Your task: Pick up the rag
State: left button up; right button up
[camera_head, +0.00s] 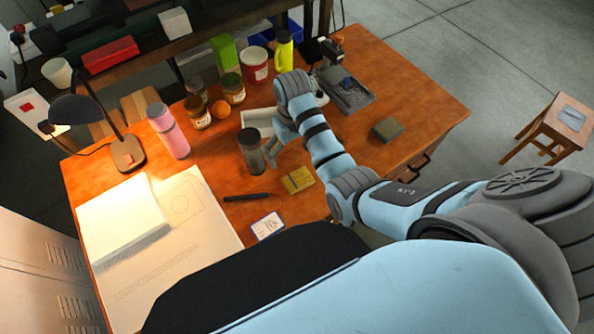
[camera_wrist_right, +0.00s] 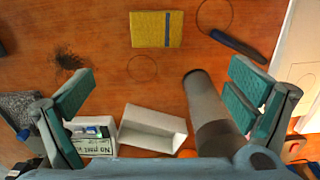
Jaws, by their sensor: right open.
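I cannot tell for certain which thing is the rag. A dark grey bottle (camera_head: 249,155) stands beside the fingers and also shows in the wrist view (camera_wrist_right: 208,105). My left gripper is not in view.
A white open tray (camera_wrist_right: 155,130) is behind the gripper. Jars (camera_head: 197,113) and a pink bottle (camera_head: 168,131) stand behind.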

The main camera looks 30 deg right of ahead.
aim_at(296, 176)
jog(key=f+b, duration=0.1)
jog(key=f, duration=0.3)
jog(key=f+b, duration=0.1)
jog(key=f, duration=0.4)
jog(key=f+b, duration=0.2)
jog(key=f, duration=0.3)
jog(key=shift+d, duration=0.35)
jog(key=shift+r, duration=0.15)
jog(key=shift+c, duration=0.5)
jog(key=c, duration=1)
jog(key=shift+r, duration=0.1)
jog(key=shift+c, duration=0.2)
